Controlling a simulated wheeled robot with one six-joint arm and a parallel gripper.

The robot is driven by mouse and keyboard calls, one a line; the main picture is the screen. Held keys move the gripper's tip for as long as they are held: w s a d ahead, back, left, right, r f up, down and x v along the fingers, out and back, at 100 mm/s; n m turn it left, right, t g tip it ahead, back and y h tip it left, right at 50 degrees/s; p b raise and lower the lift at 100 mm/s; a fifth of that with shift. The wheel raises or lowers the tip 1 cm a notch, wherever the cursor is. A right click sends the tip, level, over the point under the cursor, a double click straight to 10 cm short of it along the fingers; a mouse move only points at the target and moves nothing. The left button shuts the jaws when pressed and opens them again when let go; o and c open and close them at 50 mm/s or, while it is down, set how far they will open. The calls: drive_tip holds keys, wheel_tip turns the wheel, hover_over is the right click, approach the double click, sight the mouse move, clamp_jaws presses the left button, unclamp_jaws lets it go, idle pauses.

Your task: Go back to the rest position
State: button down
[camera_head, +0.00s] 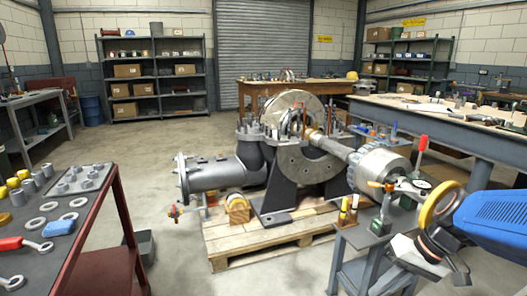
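A blue housing with a yellow ring and a dark ring reaches in from the right edge and looks like part of my arm. Pale grey parts below the rings appear to be my gripper (425,257), over the right side of a small grey stand (352,238). I cannot make out its fingertips, or whether it holds anything. The split casing pump (225,172) sits on a wooden pallet (240,248) in the middle. Its upper half is off, and a large disc and shaft (335,147) show in it.
A dark red-framed cart (115,215) with rings, yellow-topped parts and a red-handled tool stands at left. A long workbench (455,128) is at right, with shelves (150,68) and a wooden bench (250,88) behind. The floor between cart and pallet is mostly clear.

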drive_tip(key=s+d+r+n+t+h, duration=0.1)
drive_tip(key=s+r+t+h, duration=0.2)
drive_tip(key=s+h, duration=0.2)
drive_tip(key=shift+s+r, duration=0.3)
drive_tip(key=shift+s, duration=0.8)
